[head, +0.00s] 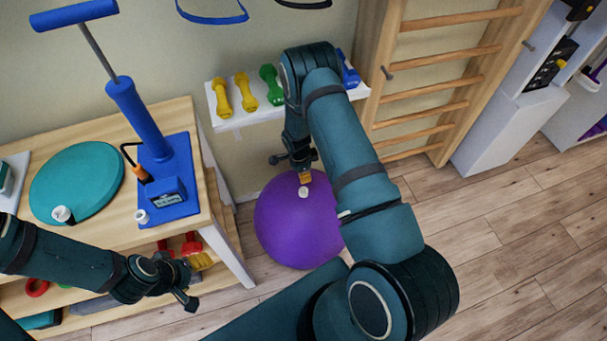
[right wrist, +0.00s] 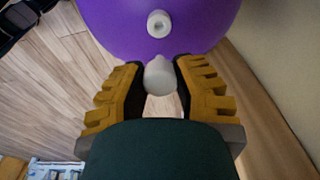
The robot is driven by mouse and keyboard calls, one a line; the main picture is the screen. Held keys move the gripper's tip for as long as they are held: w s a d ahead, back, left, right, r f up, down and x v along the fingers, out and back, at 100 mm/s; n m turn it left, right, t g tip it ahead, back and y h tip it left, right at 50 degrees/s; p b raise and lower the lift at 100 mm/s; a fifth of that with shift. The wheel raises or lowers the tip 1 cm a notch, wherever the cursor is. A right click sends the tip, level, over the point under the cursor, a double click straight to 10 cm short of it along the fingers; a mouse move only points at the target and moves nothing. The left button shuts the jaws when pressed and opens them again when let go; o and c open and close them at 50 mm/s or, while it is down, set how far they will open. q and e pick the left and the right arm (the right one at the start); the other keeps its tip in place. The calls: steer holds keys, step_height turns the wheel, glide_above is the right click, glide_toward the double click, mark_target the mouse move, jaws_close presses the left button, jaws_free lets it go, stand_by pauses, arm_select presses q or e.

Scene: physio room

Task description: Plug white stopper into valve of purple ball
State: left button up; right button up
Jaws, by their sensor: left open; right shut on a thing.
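The purple ball (head: 290,232) rests on the floor by the wall, below the white shelf. In the right wrist view the ball (right wrist: 110,28) fills the top, with its white round valve (right wrist: 159,23) facing me. My right gripper (head: 305,178) is shut on the white stopper (right wrist: 160,78). The stopper points towards the valve, with a visible gap between them. In the head view a small white piece shows on the ball under the right gripper; I cannot tell whether it is valve or stopper. My left gripper (head: 188,298) is open and empty, in front of the wooden table.
The wooden table (head: 185,112) at left holds a blue pump (head: 142,120) and a teal disc (head: 77,182). The white shelf (head: 233,122) with dumbbells hangs above the ball, close to my right arm. Wooden wall bars (head: 440,85) stand right. The floor at right is clear.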

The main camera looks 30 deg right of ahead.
mark_target(303, 188)
steer(key=shift+d+f+m, duration=0.1)
steer(key=shift+f+m, duration=0.2)
steer(key=shift+f, duration=0.35)
arm_select(q)
steer(key=shift+w+f+b, duration=0.2)
steer(key=shift+f+b, duration=0.75)
steer(key=shift+f, duration=0.05)
steer(key=shift+w+f+b, duration=0.2)
steer(key=shift+f+b, duration=0.75)
arm_select(e)
steer(key=shift+f, duration=3.05)
steer(key=shift+f, duration=1.45)
steer(key=o, duration=1.1)
steer(key=shift+o, duration=0.2)
arm_select(q)
steer(key=shift+r+p, duration=2.05)
arm_select(e)
steer(key=shift+r, duration=3.55)
